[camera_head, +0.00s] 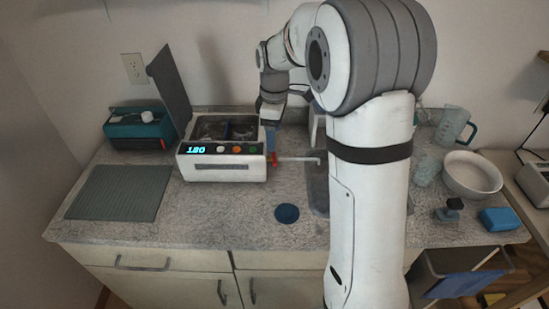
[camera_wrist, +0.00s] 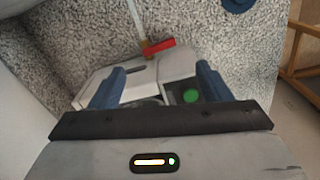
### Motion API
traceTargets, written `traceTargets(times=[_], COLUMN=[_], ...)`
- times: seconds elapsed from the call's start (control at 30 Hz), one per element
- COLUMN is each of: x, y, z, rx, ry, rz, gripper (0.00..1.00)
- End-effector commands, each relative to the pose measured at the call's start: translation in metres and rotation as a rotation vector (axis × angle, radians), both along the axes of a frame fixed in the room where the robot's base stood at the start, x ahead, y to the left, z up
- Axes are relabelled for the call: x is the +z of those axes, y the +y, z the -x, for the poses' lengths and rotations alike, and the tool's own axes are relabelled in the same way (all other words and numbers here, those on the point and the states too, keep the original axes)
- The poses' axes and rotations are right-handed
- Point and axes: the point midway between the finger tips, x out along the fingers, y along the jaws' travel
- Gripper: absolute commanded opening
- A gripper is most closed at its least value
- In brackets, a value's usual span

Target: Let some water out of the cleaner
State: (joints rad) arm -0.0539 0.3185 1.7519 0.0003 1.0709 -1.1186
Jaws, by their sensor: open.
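The cleaner (camera_head: 225,175) is a white box on the counter with its dark lid raised, a lit cyan display and several front buttons. A drain pipe (camera_head: 300,159) leaves its right side and reaches over the sink edge. A red valve handle (camera_head: 272,160) sits at the pipe's start. In the wrist view the red handle (camera_wrist: 158,46) lies crosswise to the pipe (camera_wrist: 137,18). My gripper (camera_head: 270,138) points down at the cleaner's right side. In the wrist view its blue fingers (camera_wrist: 158,84) are apart, with the cleaner's white edge between and beyond them; the handle is ahead, apart from them.
The sink (camera_head: 318,190) is partly hidden by my arm. A blue disc (camera_head: 287,213) lies in front of it. A grey mat (camera_head: 118,193) and teal box (camera_head: 140,128) are left. A bowl (camera_head: 471,174), pitcher (camera_head: 452,125) and blue sponge (camera_head: 499,219) are right.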

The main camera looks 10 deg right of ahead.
Motion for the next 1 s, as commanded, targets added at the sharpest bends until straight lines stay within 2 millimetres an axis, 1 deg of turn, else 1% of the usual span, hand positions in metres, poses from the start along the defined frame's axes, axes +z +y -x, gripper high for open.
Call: traceTargets(times=[0.03, 0.1, 0.2, 0.3, 0.37, 0.47, 0.6, 0.73, 0.9, 1.0], x=[-0.004, -0.003, -0.001, -0.002, -0.006, -0.018, -0.042, -0.061, -0.075, -0.078], y=[0.000, 0.000, 0.001, 0.001, 0.001, 0.001, 0.001, 0.001, 0.001, 0.001], z=[-0.001, -0.002, -0.002, -0.002, -0.002, -0.002, -0.001, -0.001, -0.002, -0.002], rx=[0.075, 0.173, 0.266, 0.311, 0.319, 0.320, 0.319, 0.318, 0.318, 0.317], ry=[0.000, -0.001, -0.001, 0.001, 0.001, 0.004, 0.005, 0.005, 0.001, 0.000], rz=[0.000, 0.000, 0.000, 0.001, 0.001, -0.001, 0.000, 0.000, 0.001, 0.000], gripper=[0.71, 0.71, 0.71, 0.71, 0.71, 0.71, 0.71, 0.71, 0.71, 0.71])
